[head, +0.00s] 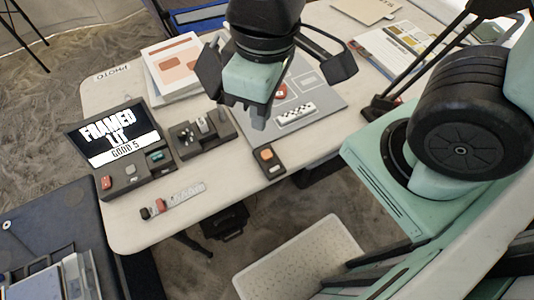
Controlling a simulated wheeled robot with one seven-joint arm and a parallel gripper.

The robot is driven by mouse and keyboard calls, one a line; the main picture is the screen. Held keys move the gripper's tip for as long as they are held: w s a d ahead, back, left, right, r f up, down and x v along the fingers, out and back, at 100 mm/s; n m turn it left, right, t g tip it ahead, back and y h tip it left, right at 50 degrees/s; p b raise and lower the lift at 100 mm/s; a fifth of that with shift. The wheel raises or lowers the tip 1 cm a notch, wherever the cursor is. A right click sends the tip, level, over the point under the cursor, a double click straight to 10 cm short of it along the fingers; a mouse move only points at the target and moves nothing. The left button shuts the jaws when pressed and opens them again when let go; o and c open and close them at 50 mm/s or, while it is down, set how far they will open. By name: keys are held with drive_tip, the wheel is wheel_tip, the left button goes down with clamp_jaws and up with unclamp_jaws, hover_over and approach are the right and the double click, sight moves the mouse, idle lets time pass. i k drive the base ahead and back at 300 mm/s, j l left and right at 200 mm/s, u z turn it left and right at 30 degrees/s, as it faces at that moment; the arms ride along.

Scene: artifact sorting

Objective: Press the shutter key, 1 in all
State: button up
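A small dark box with an orange key (266,154) sits near the front edge of the table, and it may be the shutter key; I cannot read a label on it. A dark console (118,195) at the left has red (106,182), grey (130,169) and teal (156,156) keys. Its screen (113,134) reads "FRAMED LIT" and "GOOD 5". My gripper (252,116) points down over the table, above and slightly left of the orange key in the picture, apart from it.
A grey mat (322,92) with a scale strip (296,112) and a red item lies behind my gripper. A dark tray (217,143) of small parts stands left of it. A ruler-like strip (180,199) lies in front. A white bin (300,255) is below the table edge.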

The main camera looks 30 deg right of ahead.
sight(266, 155)
drive_tip(key=k+j+z, duration=0.35)
drive_tip(key=j, duration=0.2)
drive_tip(key=k+j+z, duration=0.35)
drive_tip(key=k+j, duration=0.15)
